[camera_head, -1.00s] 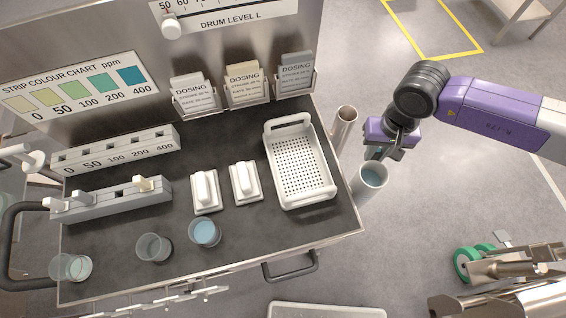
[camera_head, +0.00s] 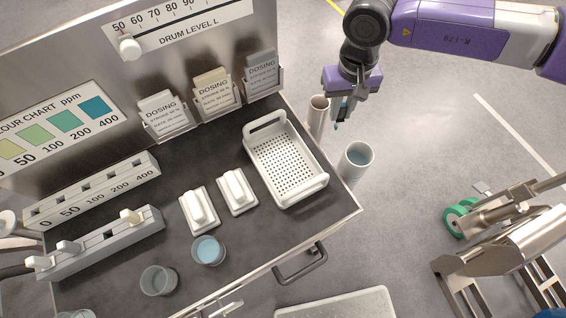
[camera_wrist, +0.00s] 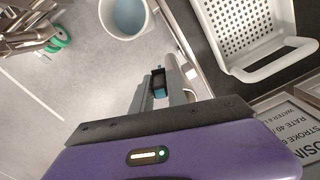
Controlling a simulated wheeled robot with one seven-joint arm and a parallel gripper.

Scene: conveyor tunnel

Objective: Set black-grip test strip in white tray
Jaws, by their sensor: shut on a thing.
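My gripper (camera_head: 341,113) is shut on the test strip. In the wrist view the strip's black grip with teal edges (camera_wrist: 159,82) shows between the fingers; the rest of the strip is mostly hidden. In the head view only a small teal bit (camera_head: 337,126) shows below the fingers. The white tray (camera_head: 262,165), perforated with raised end handles, stands at the right end of the dark bench top. It also shows at the upper right of the wrist view (camera_wrist: 222,52). My gripper is to the right of the tray, apart from it and beyond the bench edge.
A white cup of bluish liquid (camera_head: 356,160) and an open tube (camera_head: 318,115) stand off the bench's right edge. Dosing card holders (camera_head: 217,108) line the back. Two white blocks (camera_head: 199,210), beakers (camera_head: 208,250) and a slotted rack (camera_head: 110,243) occupy the left and front.

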